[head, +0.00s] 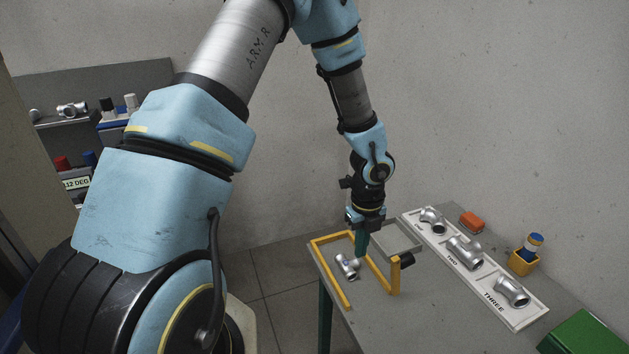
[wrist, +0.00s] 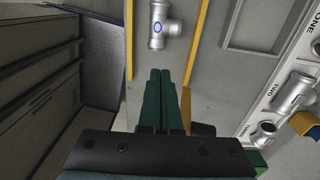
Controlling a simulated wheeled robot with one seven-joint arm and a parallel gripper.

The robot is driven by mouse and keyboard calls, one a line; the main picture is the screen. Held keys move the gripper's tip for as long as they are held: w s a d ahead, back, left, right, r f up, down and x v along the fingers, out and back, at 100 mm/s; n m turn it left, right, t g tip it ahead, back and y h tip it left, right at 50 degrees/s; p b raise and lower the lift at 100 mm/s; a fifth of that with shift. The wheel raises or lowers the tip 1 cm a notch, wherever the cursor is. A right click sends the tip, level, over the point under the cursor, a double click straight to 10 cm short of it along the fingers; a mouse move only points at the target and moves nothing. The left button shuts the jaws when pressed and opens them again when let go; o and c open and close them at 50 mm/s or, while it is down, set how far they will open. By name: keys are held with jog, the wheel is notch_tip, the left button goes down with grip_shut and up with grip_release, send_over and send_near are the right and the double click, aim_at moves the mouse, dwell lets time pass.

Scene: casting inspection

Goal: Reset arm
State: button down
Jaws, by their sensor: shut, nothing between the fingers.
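My arm reaches over the table (head: 375,322) from above. My gripper (head: 361,256) points down beside a yellow frame (head: 378,277) and is shut with nothing in it. Its green fingers lie together in the wrist view (wrist: 160,76). A metal pipe casting (head: 347,266) with a blue ring mark lies on the table inside the yellow frame, just left of the fingers. It also shows in the wrist view (wrist: 172,27), apart from the fingertips.
A white numbered board (head: 447,250) holds three castings at the right. Beyond it are an orange block (head: 471,222) and a blue-capped bottle (head: 533,242) in a yellow holder. A green box (head: 584,335) stands at the near right. A shelf (head: 70,119) is at the left wall.

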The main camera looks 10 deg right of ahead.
jog(key=w+a+r+n+b, duration=0.15)
jog(key=a+r+n, duration=0.25)
jog(key=a+n, duration=0.4)
jog(key=w+a+r+n+b, duration=0.1)
jog(key=w+a+r+n, duration=0.25)
jog(key=a+n, duration=0.4)
jog(key=s+a+r+n+b, duration=0.1)
jog(key=s+a+r+n, duration=0.1)
jog(key=a+n, duration=0.4)
jog(key=s+a+r+n+t+b, duration=0.1)
jog(key=s+a+r+n, duration=0.2)
jog(key=a+n, duration=0.3)
jog(key=r+n, duration=0.1)
jog(key=n, duration=0.4)
jog(key=shift+a+r+t, duration=0.25)
jog(key=shift+r+t, duration=0.05)
jog(key=shift+r, duration=0.05)
